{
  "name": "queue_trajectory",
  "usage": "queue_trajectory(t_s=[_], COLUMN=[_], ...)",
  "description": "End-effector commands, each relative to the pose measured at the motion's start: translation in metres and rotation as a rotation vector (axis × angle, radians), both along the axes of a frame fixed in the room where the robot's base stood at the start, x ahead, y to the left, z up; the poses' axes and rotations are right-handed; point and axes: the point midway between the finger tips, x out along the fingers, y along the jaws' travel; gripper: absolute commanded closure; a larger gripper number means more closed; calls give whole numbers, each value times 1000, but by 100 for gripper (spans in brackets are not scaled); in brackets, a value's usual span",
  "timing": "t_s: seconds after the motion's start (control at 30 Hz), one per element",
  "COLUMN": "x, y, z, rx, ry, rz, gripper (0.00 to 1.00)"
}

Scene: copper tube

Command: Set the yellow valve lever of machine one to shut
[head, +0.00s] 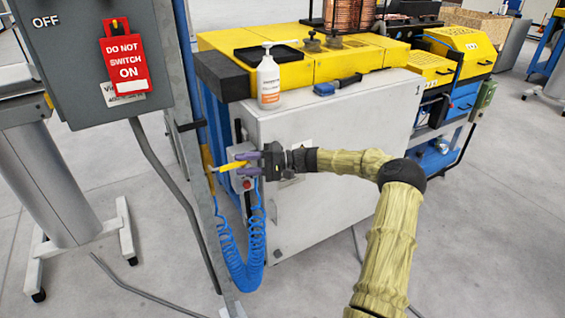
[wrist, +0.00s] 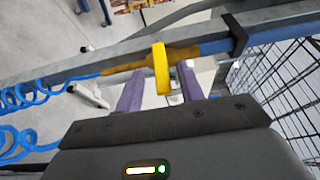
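The yellow valve lever (head: 232,166) sticks out at the left side of machine one, the grey-white cabinet (head: 350,120) marked 1. In the wrist view the lever (wrist: 161,68) stands across a brass-coloured valve body (wrist: 125,66) on a blue pipe (wrist: 220,46). My gripper (head: 242,164) reaches in from the right, its two purple fingers pointing at the lever. In the wrist view my gripper (wrist: 160,78) is open, with the lever between the fingertips and visible gaps on both sides. I cannot tell how far the fingers overlap the lever in depth.
A grey post (head: 197,190) and a switch box with a red tag (head: 123,58) stand close on the left. A blue coiled hose (head: 240,262) hangs below the valve. A small box with a red button (head: 246,184) is beside the fingers. A white bottle (head: 268,80) stands on top.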

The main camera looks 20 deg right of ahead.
Motion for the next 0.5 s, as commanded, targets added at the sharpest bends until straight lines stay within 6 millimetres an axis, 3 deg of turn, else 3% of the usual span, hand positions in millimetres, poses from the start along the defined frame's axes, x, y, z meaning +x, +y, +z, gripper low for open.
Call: queue_trajectory(t_s=[0.5], x=[-30], y=[-102], z=[-3], rx=[-1], ry=[0], rz=[-4], gripper=[62])
